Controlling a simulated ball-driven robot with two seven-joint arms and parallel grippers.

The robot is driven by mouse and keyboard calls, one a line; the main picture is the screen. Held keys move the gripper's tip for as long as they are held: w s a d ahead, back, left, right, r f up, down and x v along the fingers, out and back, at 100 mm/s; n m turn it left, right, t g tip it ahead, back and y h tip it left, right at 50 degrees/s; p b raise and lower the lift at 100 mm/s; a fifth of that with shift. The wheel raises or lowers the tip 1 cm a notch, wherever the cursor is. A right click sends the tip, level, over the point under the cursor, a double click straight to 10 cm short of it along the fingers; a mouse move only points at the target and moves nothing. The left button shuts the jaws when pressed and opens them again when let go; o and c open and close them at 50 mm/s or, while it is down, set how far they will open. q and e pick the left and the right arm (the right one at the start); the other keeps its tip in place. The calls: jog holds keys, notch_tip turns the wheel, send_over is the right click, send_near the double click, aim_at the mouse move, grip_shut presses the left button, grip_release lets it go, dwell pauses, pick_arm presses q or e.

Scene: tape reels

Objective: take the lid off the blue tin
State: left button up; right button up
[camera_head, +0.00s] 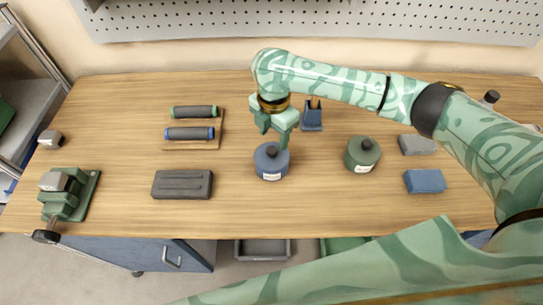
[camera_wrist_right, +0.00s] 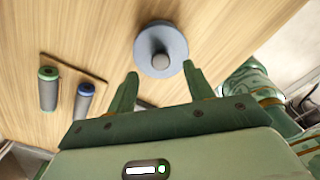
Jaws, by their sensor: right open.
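The blue tin (camera_head: 264,167) stands upright on the wooden bench near the middle in the head view, with a white label on its front. Its blue lid (camera_wrist_right: 160,32) is on it, with a knob (camera_wrist_right: 162,63) at the centre. My right gripper (camera_head: 274,136) points down just above and behind the tin. In the right wrist view, its open fingers (camera_wrist_right: 160,70) are on either side of the knob's line, with nothing between them. I cannot tell how far the fingertips are above the lid. My left gripper is not in view.
A green tin (camera_head: 359,154) stands to the right, with a blue block (camera_head: 425,181) and a grey block (camera_head: 416,145) beyond. A dark grey case (camera_head: 182,184) and two rollers (camera_head: 190,133) lie left. A green vise (camera_head: 72,195) is at the left edge. Bare bench surrounds the blue tin.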

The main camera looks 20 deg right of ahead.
aim_at(272, 149)
jog(key=f, duration=0.1)
jog(key=f+b, duration=0.1)
jog(key=f, duration=0.1)
jog(key=f+b, duration=0.1)
jog(key=f, duration=0.1)
jog(key=shift+s+a+f, duration=0.1)
jog(key=shift+a+f, duration=0.05)
jog(key=shift+a, duration=0.1)
jog(key=c, duration=1.1)
